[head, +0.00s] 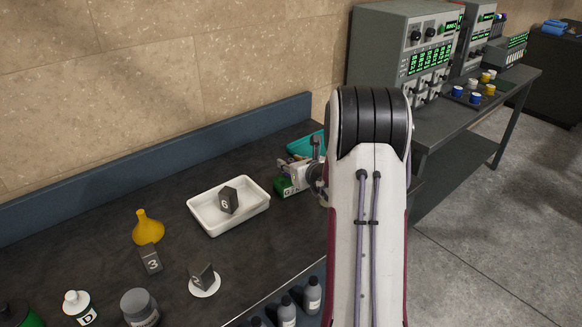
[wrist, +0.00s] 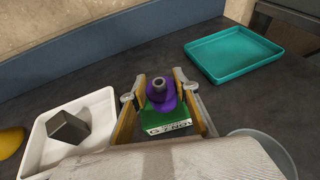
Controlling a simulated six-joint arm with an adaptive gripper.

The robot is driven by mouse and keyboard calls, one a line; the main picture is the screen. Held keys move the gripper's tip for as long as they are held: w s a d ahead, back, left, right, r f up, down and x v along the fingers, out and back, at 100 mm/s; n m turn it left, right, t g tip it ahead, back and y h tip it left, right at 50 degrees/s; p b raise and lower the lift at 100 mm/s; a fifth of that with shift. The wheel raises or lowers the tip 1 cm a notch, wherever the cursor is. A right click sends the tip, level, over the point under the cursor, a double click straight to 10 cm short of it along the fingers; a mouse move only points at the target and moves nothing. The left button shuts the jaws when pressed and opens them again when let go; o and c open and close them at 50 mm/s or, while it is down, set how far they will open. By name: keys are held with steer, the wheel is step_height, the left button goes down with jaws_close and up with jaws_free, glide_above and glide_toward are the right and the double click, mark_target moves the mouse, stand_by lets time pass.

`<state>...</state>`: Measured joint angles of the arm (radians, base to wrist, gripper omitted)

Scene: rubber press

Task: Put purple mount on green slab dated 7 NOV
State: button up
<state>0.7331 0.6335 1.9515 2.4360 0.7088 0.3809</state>
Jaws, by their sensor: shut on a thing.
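The purple mount (wrist: 160,95) has a grey knob on top and sits between my gripper's two tan fingers (wrist: 160,77) in the wrist view. My gripper is shut on it. The green slab (wrist: 172,117) is directly beneath and in front of the mount, with a white label on its edge that seems to include "7 NO". Whether the mount rests on the slab or hovers just above it I cannot tell. In the head view the green slab (head: 284,186) shows left of my arm, and the mount is mostly hidden.
A white tray (head: 197,207) with a dark block marked 6 (head: 229,199) stands to the left. A teal tray (wrist: 238,53) lies behind right. A yellow funnel (head: 147,228), another dark block (head: 150,259) and several bottles stand farther left and front. A round grey rim (wrist: 268,139) is close at right.

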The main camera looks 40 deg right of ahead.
steer(key=shift+f, duration=0.7)
steer(key=shift+f, duration=0.15)
steer(key=o, duration=1.2)
steer(key=shift+r+v, duration=0.1)
steer(key=shift+v, duration=2.9)
steer(key=shift+r+v, duration=0.15)
steer(key=shift+v, duration=2.9)
steer(key=shift+d, duration=0.1)
steer(key=shift+w, duration=0.1)
